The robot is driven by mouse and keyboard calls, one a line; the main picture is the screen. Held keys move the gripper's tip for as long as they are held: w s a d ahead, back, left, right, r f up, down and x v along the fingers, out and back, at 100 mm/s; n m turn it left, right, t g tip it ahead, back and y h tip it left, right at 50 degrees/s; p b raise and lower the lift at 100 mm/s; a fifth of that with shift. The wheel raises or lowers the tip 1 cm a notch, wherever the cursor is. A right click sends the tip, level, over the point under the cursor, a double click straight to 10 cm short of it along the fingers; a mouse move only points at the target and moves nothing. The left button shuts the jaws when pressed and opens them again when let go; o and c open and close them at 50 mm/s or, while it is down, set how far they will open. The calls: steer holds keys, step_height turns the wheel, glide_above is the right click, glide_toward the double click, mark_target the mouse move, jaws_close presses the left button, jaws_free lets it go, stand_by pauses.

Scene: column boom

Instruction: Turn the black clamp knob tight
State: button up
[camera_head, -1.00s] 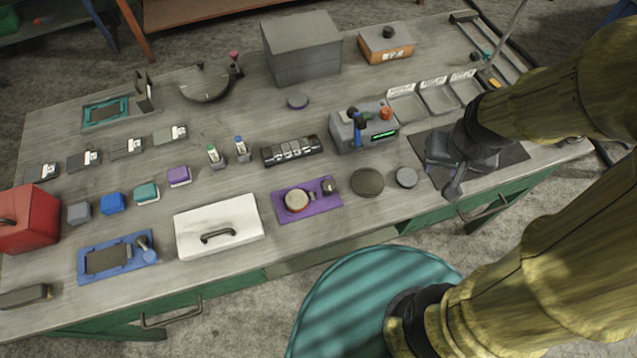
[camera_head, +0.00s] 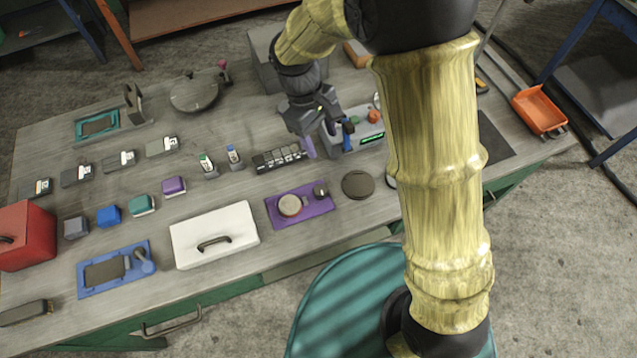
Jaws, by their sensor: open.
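The purple plate (camera_head: 272,208) lies near the front edge of the bench, with a round pale-topped disc (camera_head: 290,205) and a small dark knob (camera_head: 320,189) at its right end. I cannot tell for sure that this is the clamp knob. My gripper (camera_head: 318,140) is open and points down over the bench, behind the purple plate and apart from it. It is at the left side of the grey device with a green display (camera_head: 371,138), and partly hides it. I cannot tell whether it touches the device. Nothing shows between the fingers.
My arm hides much of the bench's right side.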

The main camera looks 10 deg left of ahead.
mark_target(319, 189)
steer(key=s+a+f+n+h, duration=0.1)
steer(key=s+a+n, duration=0.1)
steer(key=a, duration=0.4)
steer(key=shift+a+n, duration=0.15)
steer(key=shift+n, duration=0.35)
steer(key=shift+f, duration=0.1)
steer(key=p+x, duration=0.1)
steer(key=x, duration=0.4)
steer(key=p+x, duration=0.1)
steer(key=x, duration=0.5)
steer(key=p+x, duration=0.1)
steer(key=x, duration=0.5)
steer(key=shift+w+d, duration=0.15)
steer(key=shift+d, duration=0.2)
steer(key=c, duration=1)
